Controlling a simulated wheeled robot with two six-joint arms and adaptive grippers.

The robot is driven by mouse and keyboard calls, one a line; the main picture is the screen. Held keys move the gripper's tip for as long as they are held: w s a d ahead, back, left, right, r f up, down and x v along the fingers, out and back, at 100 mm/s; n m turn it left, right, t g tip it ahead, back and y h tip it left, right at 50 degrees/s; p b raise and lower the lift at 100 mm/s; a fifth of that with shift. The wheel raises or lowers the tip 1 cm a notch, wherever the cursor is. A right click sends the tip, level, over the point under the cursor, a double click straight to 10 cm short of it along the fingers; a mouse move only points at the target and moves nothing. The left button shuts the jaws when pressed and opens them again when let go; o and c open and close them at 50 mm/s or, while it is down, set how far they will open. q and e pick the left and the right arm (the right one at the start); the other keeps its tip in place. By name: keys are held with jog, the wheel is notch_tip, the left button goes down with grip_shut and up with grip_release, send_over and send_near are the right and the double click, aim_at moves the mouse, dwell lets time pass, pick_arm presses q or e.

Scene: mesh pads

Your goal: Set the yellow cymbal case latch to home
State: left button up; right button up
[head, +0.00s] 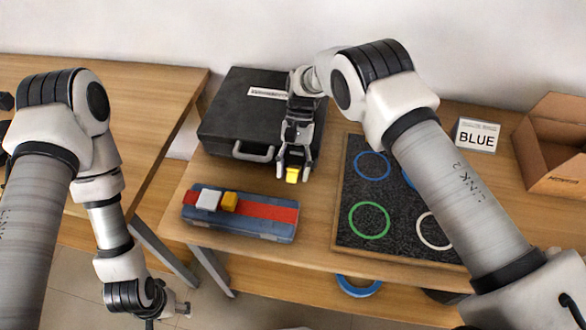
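A black case (225,128) with a grey handle and a white label lies at the back of the table. A small yellow piece (292,175) shows at its front right, between the fingertips of my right gripper (293,168). The gripper points down, with a finger on each side of the piece. I cannot tell whether the fingers touch it or whether it joins the case. My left gripper (180,308) is low at the front left, off the table and away from the case. Its fingers are too small to read.
A dark board (395,225) with coloured rings, a "BLUE" sign (477,135) and a cardboard box (555,150) are to the right.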

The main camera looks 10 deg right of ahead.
jog(key=v, duration=1.2)
jog(key=shift+w+f, duration=0.1)
